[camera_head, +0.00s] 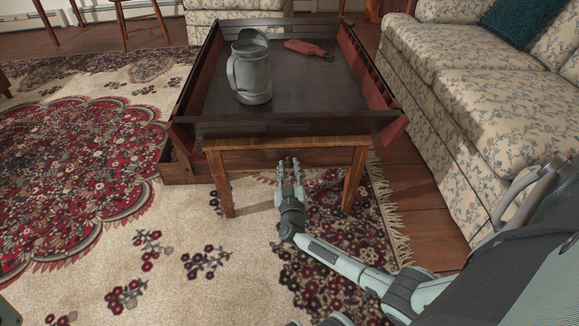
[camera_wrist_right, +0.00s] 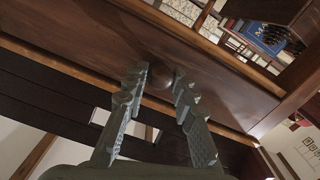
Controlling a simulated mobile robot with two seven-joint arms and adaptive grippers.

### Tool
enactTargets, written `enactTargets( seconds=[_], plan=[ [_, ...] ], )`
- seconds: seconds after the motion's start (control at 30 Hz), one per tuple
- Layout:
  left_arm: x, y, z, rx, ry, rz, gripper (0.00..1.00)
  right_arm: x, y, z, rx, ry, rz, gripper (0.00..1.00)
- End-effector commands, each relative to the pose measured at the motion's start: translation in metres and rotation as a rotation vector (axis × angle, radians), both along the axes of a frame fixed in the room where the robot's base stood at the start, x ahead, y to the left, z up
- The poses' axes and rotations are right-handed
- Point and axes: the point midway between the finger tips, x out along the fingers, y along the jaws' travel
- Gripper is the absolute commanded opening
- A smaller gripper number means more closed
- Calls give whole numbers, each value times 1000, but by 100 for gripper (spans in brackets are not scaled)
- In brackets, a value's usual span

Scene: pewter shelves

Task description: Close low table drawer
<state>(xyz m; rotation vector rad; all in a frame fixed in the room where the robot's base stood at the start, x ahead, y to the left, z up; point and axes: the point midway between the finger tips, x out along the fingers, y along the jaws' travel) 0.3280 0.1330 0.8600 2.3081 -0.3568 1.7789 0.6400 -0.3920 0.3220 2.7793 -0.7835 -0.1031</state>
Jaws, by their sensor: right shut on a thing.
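The low wooden table (camera_head: 355,172) stands in the middle of the head view with a dark, red-sided tray-like top. A wooden drawer (camera_head: 184,173) juts out at its left side, below the top, with its inside partly hidden. My right gripper (camera_head: 289,168) is at the table's near side, in front of the wooden panel (camera_head: 245,160). In the right wrist view my right gripper (camera_wrist_right: 160,92) has its fingers on either side of a round brown knob (camera_wrist_right: 158,80) on a wooden panel, shut on it. My left gripper is not in view.
A grey metal pitcher (camera_head: 251,75) and a red bottle-like object (camera_head: 305,48) are on the tabletop. A floral sofa (camera_head: 465,80) stands close on the right. Patterned rug (camera_head: 120,230) lies clear at the left and front.

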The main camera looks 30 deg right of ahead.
Motion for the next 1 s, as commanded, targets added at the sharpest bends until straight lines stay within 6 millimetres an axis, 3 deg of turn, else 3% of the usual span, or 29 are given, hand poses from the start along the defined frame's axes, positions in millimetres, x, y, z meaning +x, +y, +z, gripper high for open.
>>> enactTargets(
  seconds=[0.1,0.13,0.3,0.67,1.0],
  plan=[
    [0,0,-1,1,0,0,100,4,-7,5,-2,-8,-5,0],
    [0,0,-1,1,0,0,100,4,-7,5,-2,-8,-5,29],
    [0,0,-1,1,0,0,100,3,-5,4,-1,-5,-4,47],
    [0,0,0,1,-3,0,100,-4,1,0,2,0,0,47],
    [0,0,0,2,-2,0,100,-49,29,1,1,-1,-2,47]
  ],
)
